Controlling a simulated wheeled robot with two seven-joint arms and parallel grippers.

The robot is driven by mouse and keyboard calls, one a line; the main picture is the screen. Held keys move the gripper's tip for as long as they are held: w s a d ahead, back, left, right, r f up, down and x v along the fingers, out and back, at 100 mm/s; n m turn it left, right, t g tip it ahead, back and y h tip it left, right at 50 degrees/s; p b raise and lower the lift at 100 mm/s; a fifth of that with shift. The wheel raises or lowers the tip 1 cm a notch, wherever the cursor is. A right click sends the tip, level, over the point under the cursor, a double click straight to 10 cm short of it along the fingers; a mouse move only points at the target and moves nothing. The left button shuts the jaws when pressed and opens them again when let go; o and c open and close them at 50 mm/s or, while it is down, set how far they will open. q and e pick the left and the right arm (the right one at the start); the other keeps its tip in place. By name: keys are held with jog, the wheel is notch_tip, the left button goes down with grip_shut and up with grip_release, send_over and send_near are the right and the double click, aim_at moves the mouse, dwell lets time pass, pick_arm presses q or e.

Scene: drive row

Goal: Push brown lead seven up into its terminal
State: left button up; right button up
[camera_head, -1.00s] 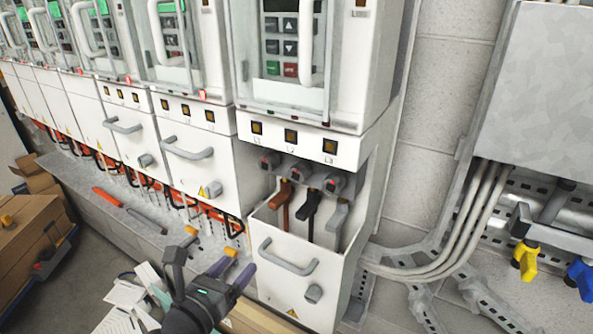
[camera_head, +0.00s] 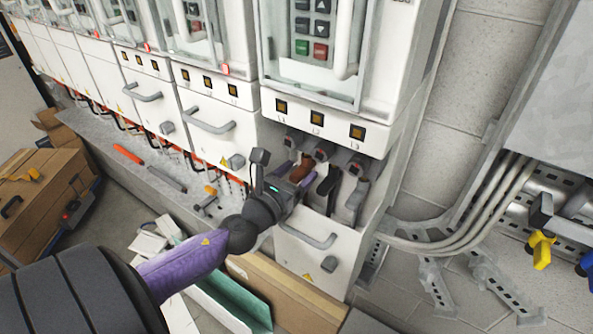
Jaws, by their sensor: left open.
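The brown lead (camera_head: 302,172) stands in the open lower compartment of the nearest drive cabinet (camera_head: 352,250), at the left of three leads. Its top is close under the dark left terminal (camera_head: 293,139); the gripper hides its lower part, and I cannot tell whether they touch. My left gripper (camera_head: 292,174) is open at the brown lead, its purple fingers reaching in from the left. The black lead (camera_head: 328,190) and the grey lead (camera_head: 355,203) stand to its right, below their own terminals. My right gripper is not in view.
The compartment's front panel with its grey handle (camera_head: 308,235) is below my gripper. A cardboard box (camera_head: 275,292) lies on the floor under my arm. Tools, including a red-handled screwdriver (camera_head: 128,154), lie on the ledge at left. Grey conduits (camera_head: 470,222) run at right.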

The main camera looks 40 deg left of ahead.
pick_arm(q)
grip_shut()
dwell(1.4)
